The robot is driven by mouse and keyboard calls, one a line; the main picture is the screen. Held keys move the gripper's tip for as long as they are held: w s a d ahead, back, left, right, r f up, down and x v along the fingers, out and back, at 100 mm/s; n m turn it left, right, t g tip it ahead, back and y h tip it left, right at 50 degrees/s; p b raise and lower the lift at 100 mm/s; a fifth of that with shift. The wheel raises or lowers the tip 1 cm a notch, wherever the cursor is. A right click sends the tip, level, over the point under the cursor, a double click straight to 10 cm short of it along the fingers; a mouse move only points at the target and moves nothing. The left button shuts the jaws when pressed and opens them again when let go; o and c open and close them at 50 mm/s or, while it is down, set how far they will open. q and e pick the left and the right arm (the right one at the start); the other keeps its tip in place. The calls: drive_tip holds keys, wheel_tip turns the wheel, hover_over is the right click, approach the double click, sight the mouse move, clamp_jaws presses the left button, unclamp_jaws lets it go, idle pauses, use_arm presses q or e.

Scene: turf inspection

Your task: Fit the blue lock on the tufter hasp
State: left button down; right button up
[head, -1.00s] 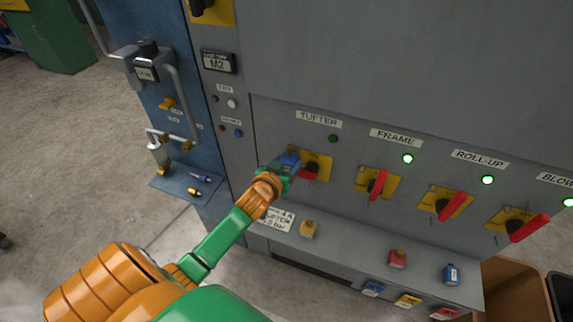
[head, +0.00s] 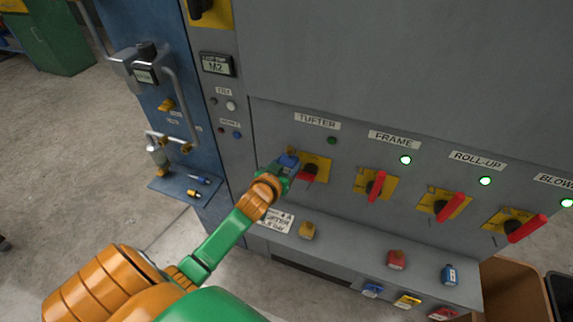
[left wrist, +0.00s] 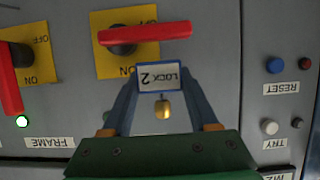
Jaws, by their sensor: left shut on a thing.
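My left gripper (head: 280,172) is shut on the blue lock (head: 288,160), close in front of the tufter switch. In the left wrist view the lock (left wrist: 162,78) sits between the fingertips, its label "LOCK 2" upside down, with a small brass piece (left wrist: 162,107) beside it. The tufter switch has a yellow plate (head: 321,163) and a red handle (head: 307,174). In the left wrist view the red handle (left wrist: 145,33) lies crosswise, close to the lock. The hasp itself is hard to make out, and I cannot tell whether the lock touches it. My right gripper is out of view.
Frame (head: 377,185), roll-up (head: 445,203) and blower (head: 515,225) switches stand to the right, their green lamps lit; the tufter lamp (head: 332,140) is dark.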

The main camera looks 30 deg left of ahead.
use_arm(q)
drive_tip(key=shift+w+a+b, duration=0.25)
drive_tip(key=shift+w+b, duration=0.05)
drive_tip(key=shift+w, duration=0.6)
drive_tip(key=shift+w+a+b, duration=0.2)
drive_tip(key=shift+w+b, duration=0.1)
drive_tip(key=shift+w, duration=0.55)
drive_tip(key=shift+c, duration=0.4)
unclamp_jaws()
drive_tip(key=shift+s, duration=0.1)
drive_tip(key=v, duration=0.7)
drive_tip(key=shift+s, duration=0.1)
